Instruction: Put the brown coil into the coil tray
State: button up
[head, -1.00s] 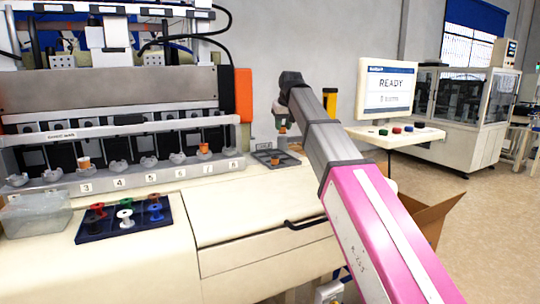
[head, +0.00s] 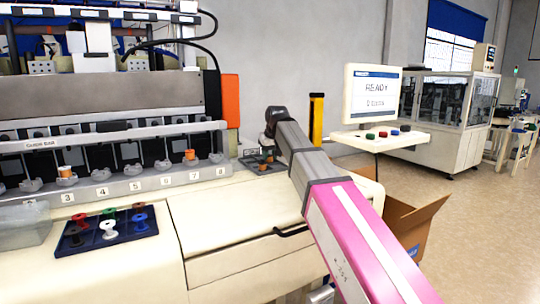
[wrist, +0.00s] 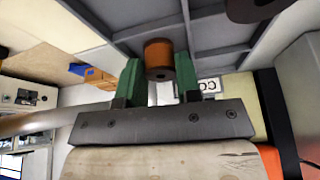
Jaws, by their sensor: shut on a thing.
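The brown coil (wrist: 159,58) is between the two green fingers of my gripper (wrist: 158,72), which is shut on it. The grey coil tray (wrist: 218,30) with its dividers fills the top of the wrist view, just beyond the coil. I cannot tell whether the coil touches the tray floor. A dark round piece (wrist: 252,8) sits in another compartment.
A blue rack (head: 88,243) with several coloured spools stands on the bench at left, next to a clear bin (head: 24,225). Orange-brown coils sit in the feeder row behind.

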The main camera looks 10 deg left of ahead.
jog(key=shift+f, duration=0.1)
jog(key=o, duration=0.9)
jog(key=v, duration=1.2)
jog(key=shift+r, duration=0.2)
